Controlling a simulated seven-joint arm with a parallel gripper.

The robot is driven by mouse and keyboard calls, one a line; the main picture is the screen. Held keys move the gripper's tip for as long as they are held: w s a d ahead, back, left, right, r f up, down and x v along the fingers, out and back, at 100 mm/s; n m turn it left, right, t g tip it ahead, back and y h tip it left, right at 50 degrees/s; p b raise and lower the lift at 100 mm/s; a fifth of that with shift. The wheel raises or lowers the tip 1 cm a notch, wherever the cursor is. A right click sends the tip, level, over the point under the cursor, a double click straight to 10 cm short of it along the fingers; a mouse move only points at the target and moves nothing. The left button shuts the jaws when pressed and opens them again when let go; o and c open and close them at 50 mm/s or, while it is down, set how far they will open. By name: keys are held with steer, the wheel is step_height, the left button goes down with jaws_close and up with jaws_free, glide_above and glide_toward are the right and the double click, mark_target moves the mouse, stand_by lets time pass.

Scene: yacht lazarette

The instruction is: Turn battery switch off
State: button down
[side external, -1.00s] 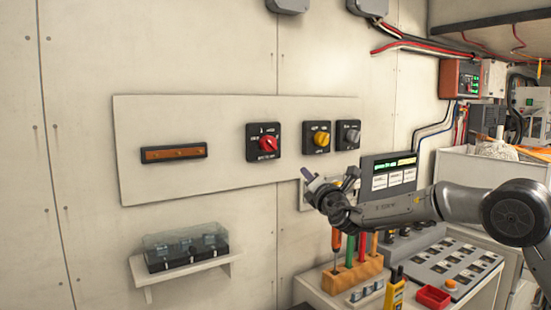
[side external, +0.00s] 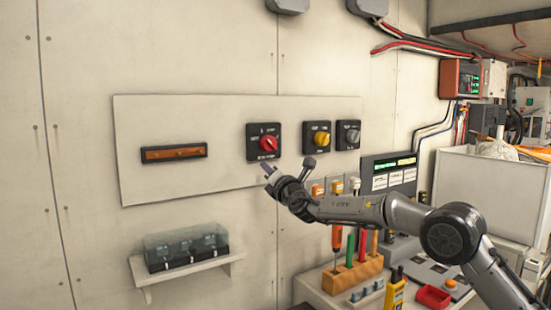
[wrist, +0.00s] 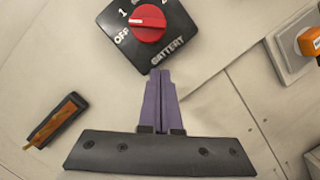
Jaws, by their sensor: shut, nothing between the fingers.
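The battery switch is a black square plate (side external: 255,151) with a round red knob (side external: 268,144), on the pale wall panel. In the wrist view the red knob (wrist: 150,30) is at the top, with "1", "OFF" and "BATTERY" marked on the black plate (wrist: 172,48) around it. I cannot tell for certain which mark the knob points to. My gripper (side external: 268,168) is just below the switch in the side view. In the wrist view its purple fingertips (wrist: 160,74) are together and empty, near the plate's lower edge and apart from the knob.
To the right of the switch are a yellow-knobbed switch (side external: 321,139) and a grey-knobbed switch (side external: 352,135). A bus bar (side external: 174,152) is on the left of the panel. Below are a shelf with a clear-covered box (side external: 186,248) and a bench with upright tools (side external: 350,244).

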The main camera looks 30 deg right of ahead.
steer(key=d+r, duration=0.3)
steer(key=shift+w, duration=0.2)
steer(key=shift+s+d+r, duration=0.1)
steer(key=shift+d+r, duration=0.6)
steer(key=shift+d, duration=0.15)
steer(key=shift+r, duration=0.15)
step_height(320, 180, down, 5)
steer(key=a, duration=0.2)
steer(key=v, duration=0.9)
steer(key=shift+s+d+f, duration=0.25)
steer(key=shift+s+f, duration=0.15)
steer(key=shift+f, duration=0.05)
